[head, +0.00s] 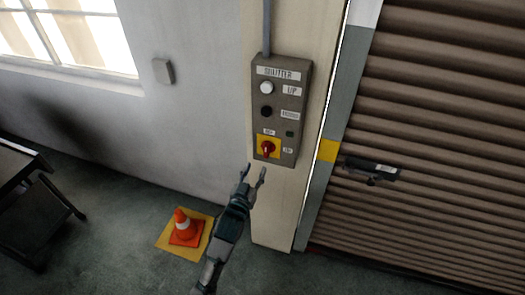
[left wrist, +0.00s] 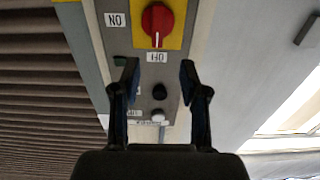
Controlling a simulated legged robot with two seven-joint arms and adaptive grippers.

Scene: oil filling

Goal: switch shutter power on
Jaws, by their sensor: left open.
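The shutter control box (head: 281,108) is a grey-brown panel on a pale post. Its red rotary knob (head: 267,148) sits on a yellow plate near the bottom. In the left wrist view, upside down, the knob (left wrist: 157,20) has a white mark pointing at the OFF label (left wrist: 157,57); the ON label (left wrist: 115,20) is to its left. My left gripper (head: 256,172) is open and empty, just below the knob in the head view. In the wrist view its fingers (left wrist: 160,70) are apart, with the knob beyond the tips, not touched. My right gripper is not seen.
A white button (head: 266,88), a black button (head: 266,112) and a dark green lamp (head: 290,134) are above the knob. The ribbed shutter (head: 440,120) with its handle (head: 372,170) is at right.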

